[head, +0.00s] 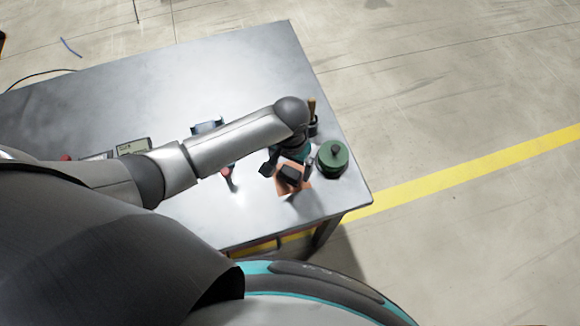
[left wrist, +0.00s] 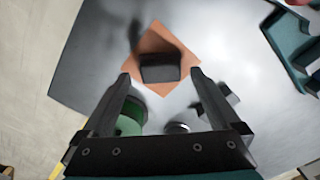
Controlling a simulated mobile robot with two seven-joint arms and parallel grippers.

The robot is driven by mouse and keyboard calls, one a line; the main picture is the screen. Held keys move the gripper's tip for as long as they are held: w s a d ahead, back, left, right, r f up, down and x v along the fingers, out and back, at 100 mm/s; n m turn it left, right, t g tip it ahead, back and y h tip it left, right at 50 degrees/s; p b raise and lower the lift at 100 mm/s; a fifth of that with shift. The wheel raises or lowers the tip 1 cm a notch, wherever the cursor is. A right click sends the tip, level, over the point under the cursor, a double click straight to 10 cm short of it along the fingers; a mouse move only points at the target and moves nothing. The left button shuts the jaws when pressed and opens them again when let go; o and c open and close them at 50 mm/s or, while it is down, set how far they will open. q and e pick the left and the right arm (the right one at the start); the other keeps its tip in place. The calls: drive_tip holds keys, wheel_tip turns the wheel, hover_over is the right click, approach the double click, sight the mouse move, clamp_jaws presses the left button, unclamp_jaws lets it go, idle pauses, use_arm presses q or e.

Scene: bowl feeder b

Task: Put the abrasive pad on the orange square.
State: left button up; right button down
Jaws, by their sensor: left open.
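The abrasive pad is a dark rectangular block (head: 292,174), and it also shows in the left wrist view (left wrist: 160,68). It lies over the orange square (head: 282,189), towards one corner. More of the orange square (left wrist: 155,40) shows beyond the pad in the left wrist view. My left gripper (head: 288,167) is above the square. In the left wrist view its fingers (left wrist: 161,77) are open, one on either side of the pad with gaps between. My right gripper is not in view.
A green lidded jar (head: 333,158) stands just right of the square, near the table's right edge. A dark cup with a brown handle (head: 312,122) stands behind. A red-tipped tool (head: 228,174) lies to the left. The metal table (head: 220,75) is clear at the back.

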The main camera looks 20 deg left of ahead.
sight(290, 172)
use_arm(q)
wheel_tip(290, 172, up, 10)
drive_tip(key=p, duration=0.2)
drive_tip(key=shift+r, duration=0.15)
idle(0.4)
